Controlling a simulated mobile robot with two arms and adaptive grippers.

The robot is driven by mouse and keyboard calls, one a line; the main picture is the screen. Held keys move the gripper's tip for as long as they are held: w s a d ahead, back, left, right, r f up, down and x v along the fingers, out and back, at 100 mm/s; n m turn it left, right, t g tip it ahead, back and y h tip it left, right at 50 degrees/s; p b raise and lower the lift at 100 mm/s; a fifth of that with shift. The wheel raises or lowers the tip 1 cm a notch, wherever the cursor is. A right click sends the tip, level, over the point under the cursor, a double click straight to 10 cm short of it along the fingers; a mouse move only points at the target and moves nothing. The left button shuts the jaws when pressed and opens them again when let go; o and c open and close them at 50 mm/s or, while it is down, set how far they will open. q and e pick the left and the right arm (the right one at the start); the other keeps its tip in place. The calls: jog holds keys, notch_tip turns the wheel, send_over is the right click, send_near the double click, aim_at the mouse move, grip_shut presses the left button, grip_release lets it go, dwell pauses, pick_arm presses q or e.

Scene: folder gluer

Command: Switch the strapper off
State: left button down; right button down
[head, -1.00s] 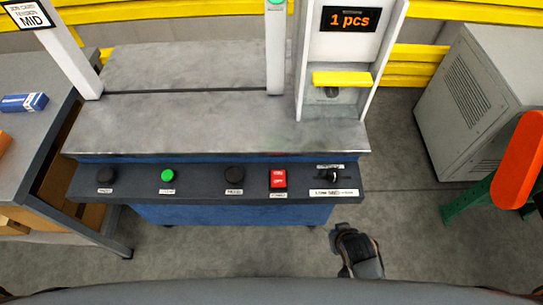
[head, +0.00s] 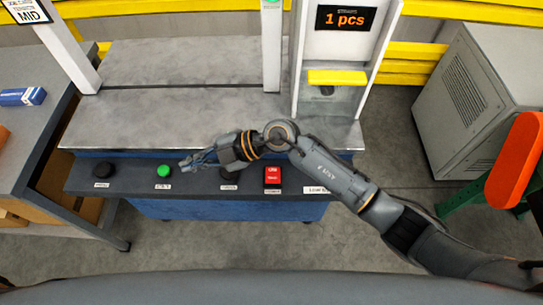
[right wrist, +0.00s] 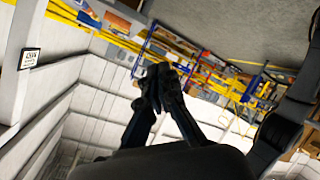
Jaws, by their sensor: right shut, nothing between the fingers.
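The strapper (head: 110,135) is a grey-topped machine with a dark front control panel in the head view. Its red power rocker switch (head: 272,176) sits right of centre on the panel. My right gripper (head: 184,164) is shut and empty above the panel, close to the green button and left of the red switch. It also shows shut in the right wrist view (right wrist: 160,72). My forearm hides the selector at the panel's right end. My left gripper is not in view.
A display reading "1 pcs" (head: 345,18) stands above a yellow flap (head: 337,77) at the back right. A grey cabinet (head: 465,105) and an orange-red part (head: 516,160) are at the right. A side table (head: 25,125) with a blue box (head: 23,97) is at left.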

jog(key=d+f+h, duration=0.4)
jog(key=f, duration=0.1)
jog(key=m+t+h, duration=0.1)
jog(key=h, duration=0.8)
send_over(272, 179)
notch_tip(272, 179, down, 5)
notch_tip(272, 179, down, 7)
jog(key=b, duration=0.6)
jog(key=shift+f, duration=0.2)
jog(key=shift+f, duration=0.15)
